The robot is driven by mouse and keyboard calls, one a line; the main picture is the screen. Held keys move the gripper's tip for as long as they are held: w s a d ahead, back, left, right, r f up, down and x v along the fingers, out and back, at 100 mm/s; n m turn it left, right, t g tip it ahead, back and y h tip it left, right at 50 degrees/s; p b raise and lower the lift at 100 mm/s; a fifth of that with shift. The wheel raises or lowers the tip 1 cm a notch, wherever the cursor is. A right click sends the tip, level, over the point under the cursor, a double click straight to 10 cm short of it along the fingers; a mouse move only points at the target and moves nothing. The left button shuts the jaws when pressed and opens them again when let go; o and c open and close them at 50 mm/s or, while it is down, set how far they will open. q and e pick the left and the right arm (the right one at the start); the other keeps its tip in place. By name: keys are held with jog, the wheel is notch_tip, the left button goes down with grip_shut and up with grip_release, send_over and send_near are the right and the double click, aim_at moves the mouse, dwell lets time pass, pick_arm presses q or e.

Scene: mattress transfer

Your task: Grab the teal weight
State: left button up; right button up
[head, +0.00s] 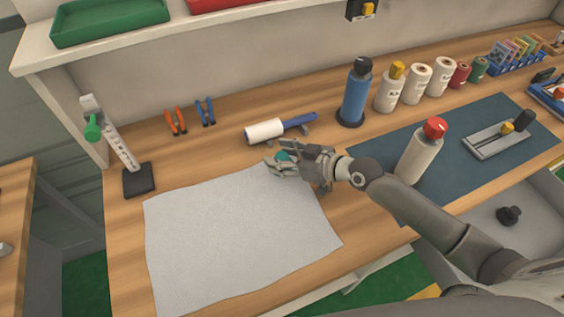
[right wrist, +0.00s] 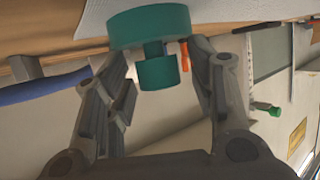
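The teal weight (head: 282,156) shows only in small part in the head view, at the back right corner of the grey-white cloth (head: 235,235), mostly hidden by my right gripper (head: 277,166). In the right wrist view the weight (right wrist: 150,27) is a round disc with a narrower knob pointing toward the camera. The knob lies between the two fingers of my right gripper (right wrist: 165,75). The fingers are apart, with gaps visible on both sides of the knob. My left gripper is not in view.
A white roller with a blue handle (head: 265,131) lies just behind the gripper. A blue bottle (head: 355,95) stands behind, and a white red-capped bottle (head: 416,155) stands on the dark mat (head: 480,172) to the right. A stand (head: 138,180) is at left.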

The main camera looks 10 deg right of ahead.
grip_shut()
jog(key=shift+r, duration=0.1)
jog(key=shift+r, duration=0.45)
jog(key=s+r, duration=1.2)
jog(key=s, duration=0.1)
jog(key=shift+s+d, duration=0.35)
jog(key=shift+d, duration=0.1)
